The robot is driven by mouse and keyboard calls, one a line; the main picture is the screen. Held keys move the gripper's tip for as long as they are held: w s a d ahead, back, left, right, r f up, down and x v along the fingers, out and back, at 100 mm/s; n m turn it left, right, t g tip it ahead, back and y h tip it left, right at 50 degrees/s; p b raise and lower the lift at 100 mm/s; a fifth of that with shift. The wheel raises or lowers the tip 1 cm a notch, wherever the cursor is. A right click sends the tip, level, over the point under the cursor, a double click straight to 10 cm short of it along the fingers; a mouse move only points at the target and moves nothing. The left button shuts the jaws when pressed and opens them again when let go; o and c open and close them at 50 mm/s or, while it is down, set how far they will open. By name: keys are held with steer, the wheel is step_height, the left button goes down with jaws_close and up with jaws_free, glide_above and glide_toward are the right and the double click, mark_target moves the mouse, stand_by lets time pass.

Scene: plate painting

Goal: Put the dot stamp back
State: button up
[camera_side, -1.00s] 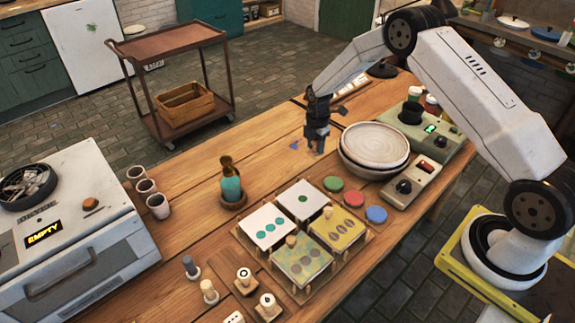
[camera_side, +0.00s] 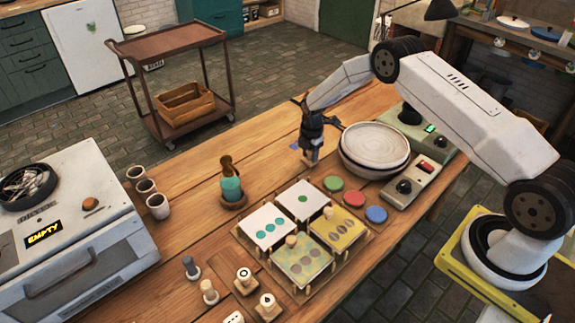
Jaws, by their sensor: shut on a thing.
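My gripper (camera_side: 313,156) is above the wooden table, left of the stacked plates, pointing down. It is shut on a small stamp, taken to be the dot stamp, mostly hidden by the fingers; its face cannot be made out. At the table's front left stand several stamps: a grey-topped one (camera_side: 190,266), a pale wooden one (camera_side: 208,291), and two on dark wooden bases with black marks on top, one (camera_side: 243,278) behind the other (camera_side: 267,304). Another pale one (camera_side: 234,318) is cut by the bottom edge. My gripper is well away from them.
Stencil tiles (camera_side: 268,224) on a wooden rack, a teal bottle (camera_side: 231,188) and green, red and blue pads (camera_side: 376,214) stand between. Stacked plates (camera_side: 374,142) are right of my gripper. Cups (camera_side: 157,206) and an oven (camera_side: 75,235) are at left. Table between cups and bottle is clear.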

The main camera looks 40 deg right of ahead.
steer(key=shift+f, duration=0.3)
steer(key=shift+f, duration=0.1)
steer(key=o, duration=1)
step_height(320, 180, up, 12)
steer(key=shift+r, duration=0.15)
stand_by(0.7)
